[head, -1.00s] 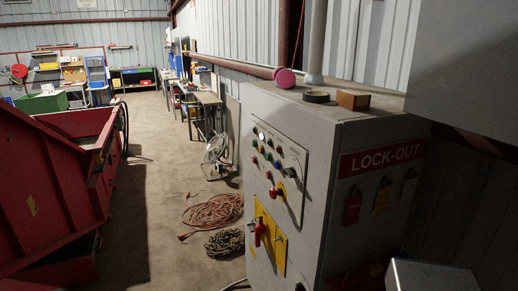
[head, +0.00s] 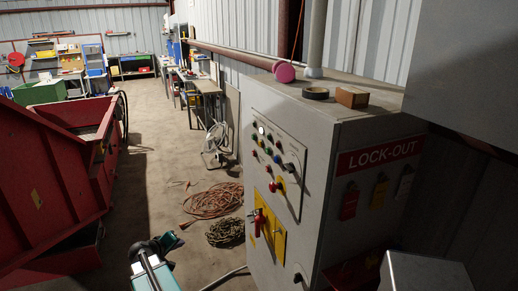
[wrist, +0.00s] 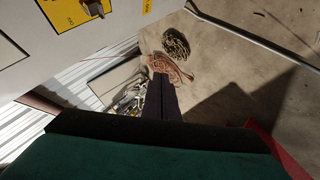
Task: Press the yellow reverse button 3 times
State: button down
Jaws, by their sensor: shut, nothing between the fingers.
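A grey control cabinet (head: 308,125) carries a panel (head: 285,163) with a white lamp and several small coloured buttons (head: 265,145). At this size I cannot single out the yellow reverse button with certainty. A red knob with a yellow base (head: 275,186) sits lower on the panel. My gripper (head: 181,238) shows at the bottom of the head view, left of the cabinet and apart from it. In the wrist view my gripper (wrist: 160,78) is shut and empty, pointing over the floor. Only the cabinet's lower part shows there, at upper left; the buttons are out of that view.
A red handle on a yellow plate (head: 258,222) projects below the panel. A red bin (head: 60,170) stands at left. Orange cable (head: 213,200) and a chain coil (head: 225,232) lie on the floor. Tape (head: 316,93) and a small box (head: 351,97) sit on the cabinet.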

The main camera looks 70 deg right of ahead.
aim_at(261, 144)
jog(key=s+d+r+m+h+p, duration=0.1)
jog(key=s+d+r, duration=0.4)
jog(key=r, duration=0.6)
jog(key=s+d+r+m+g+h+p, duration=0.1)
jog(key=s+d+r+h, duration=0.2)
jog(key=d+r, duration=0.6)
jog(key=s+d+r+h+p, duration=0.1)
jog(key=s+d+r+h, duration=0.1)
jog(key=s+d+r, duration=0.5)
notch_tip(261, 144, up, 6)
jog(key=shift+d+r+m+g+h, duration=0.2)
jog(key=shift+d+m+g+h, duration=0.15)
jog(key=shift+m+g+h, duration=0.05)
jog(key=shift+d, duration=0.1)
jog(key=s+d+p, duration=0.2)
jog(key=s+d, duration=0.3)
jog(key=s, duration=0.1)
jog(key=shift+s+d, duration=0.2)
jog(key=shift+s, duration=0.2)
jog(key=shift+s+d, duration=0.1)
jog(key=shift+s, duration=0.05)
